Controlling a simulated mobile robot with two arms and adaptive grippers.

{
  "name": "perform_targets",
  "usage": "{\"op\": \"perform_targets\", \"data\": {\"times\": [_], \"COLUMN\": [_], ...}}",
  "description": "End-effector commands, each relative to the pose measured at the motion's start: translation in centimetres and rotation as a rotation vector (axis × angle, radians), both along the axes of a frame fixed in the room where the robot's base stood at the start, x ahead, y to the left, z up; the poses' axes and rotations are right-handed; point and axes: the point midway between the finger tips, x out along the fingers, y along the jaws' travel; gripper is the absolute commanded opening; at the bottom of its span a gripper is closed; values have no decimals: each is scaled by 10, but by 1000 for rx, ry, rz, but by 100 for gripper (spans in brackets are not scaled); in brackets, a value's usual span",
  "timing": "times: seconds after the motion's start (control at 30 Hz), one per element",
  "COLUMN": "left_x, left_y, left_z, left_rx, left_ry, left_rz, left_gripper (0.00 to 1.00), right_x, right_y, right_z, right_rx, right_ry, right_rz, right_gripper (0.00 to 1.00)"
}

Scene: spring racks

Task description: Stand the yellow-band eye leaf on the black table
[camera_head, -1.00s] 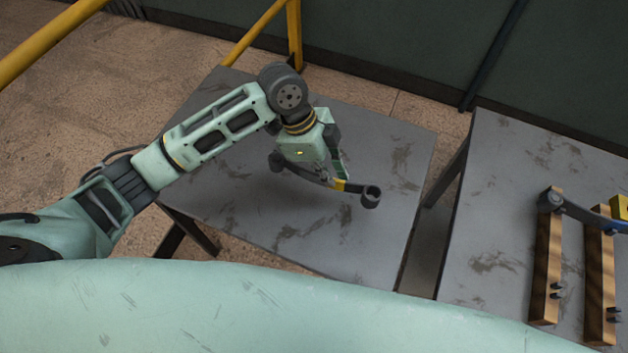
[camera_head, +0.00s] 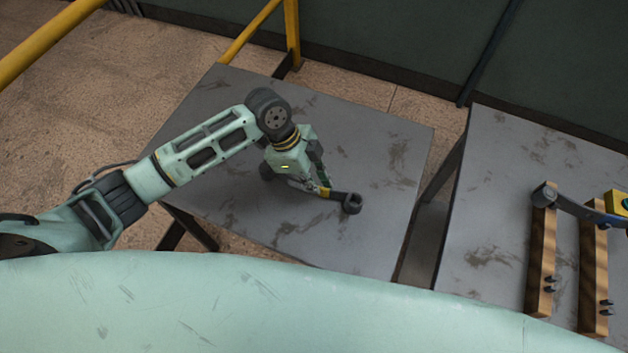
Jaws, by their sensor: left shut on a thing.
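The yellow-band eye leaf (camera_head: 340,195) is a dark, curved bar with a yellow band and a round eye at its right end. My left gripper (camera_head: 308,184) is shut on it near the band and partly hides it. The leaf is low over the black table (camera_head: 250,222); I cannot tell whether it touches the top. The table top is dark grey with scuffs. My right gripper is not in view.
A second grey table (camera_head: 480,220) stands to the right, past a gap. On it are wooden rails (camera_head: 541,255) with pegs, bearing another leaf (camera_head: 575,206) with a yellow block (camera_head: 618,202). The left table is otherwise clear.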

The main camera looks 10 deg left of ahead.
Motion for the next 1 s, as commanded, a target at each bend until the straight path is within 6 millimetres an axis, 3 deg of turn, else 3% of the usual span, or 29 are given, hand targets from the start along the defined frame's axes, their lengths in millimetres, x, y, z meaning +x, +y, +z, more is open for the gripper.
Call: {"op": "perform_targets", "data": {"times": [0.23,0.6,0.77,1.0], "left_x": [0,1,3,7], "left_y": [0,1,10,30], "left_z": [-1,3,24,73], "left_rx": [0,0,1,0], "left_ry": [1,-1,-4,-4], "left_rz": [0,0,1,1], "left_gripper": [25,25,25,25], "right_x": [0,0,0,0], "right_y": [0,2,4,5], "right_z": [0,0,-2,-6], "right_rx": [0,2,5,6], "right_ry": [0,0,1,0], "right_rz": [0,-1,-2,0], "right_gripper": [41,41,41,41]}}
